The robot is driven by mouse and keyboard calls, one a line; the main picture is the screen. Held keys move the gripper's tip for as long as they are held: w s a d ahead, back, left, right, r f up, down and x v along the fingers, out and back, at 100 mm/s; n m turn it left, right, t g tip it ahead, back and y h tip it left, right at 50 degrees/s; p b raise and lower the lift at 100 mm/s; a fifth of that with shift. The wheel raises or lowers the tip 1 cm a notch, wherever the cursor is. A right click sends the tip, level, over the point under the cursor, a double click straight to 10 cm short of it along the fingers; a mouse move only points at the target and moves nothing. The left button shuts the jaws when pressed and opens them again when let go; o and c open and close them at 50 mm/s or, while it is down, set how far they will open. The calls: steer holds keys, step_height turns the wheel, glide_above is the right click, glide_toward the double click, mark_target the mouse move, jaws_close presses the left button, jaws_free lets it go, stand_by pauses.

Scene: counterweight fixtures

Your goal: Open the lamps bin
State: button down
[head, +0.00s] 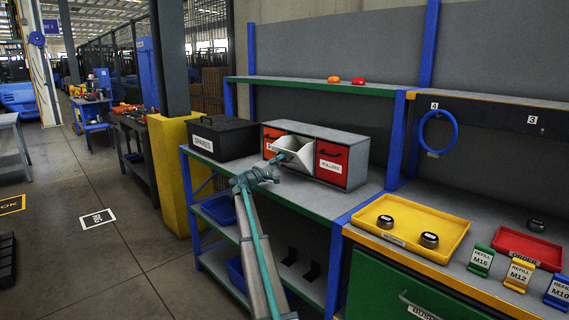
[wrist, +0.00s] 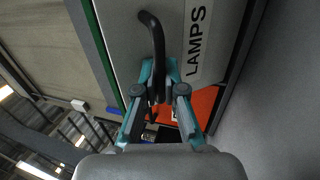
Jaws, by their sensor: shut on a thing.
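The lamps bin (head: 294,150) is the middle bin of a grey three-bin cabinet (head: 330,136) on the bench.
Red bins flank it: the rollers bin (head: 331,165) at right and another (head: 271,140) at left, both shut. A black spares box (head: 223,137) stands close at left. A yellow tray (head: 411,228) with dark weights is at right. A shelf (head: 310,86) runs above.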

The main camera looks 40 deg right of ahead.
steer(key=shift+a+f, duration=0.25)
steer(key=shift+f, duration=0.05)
steer(key=c, duration=1.5)
jaws_free()
steer(key=shift+a, duration=0.1)
steer(key=v, duration=1.1)
steer(key=shift+a+f, duration=0.1)
steer(key=shift+a, duration=0.3)
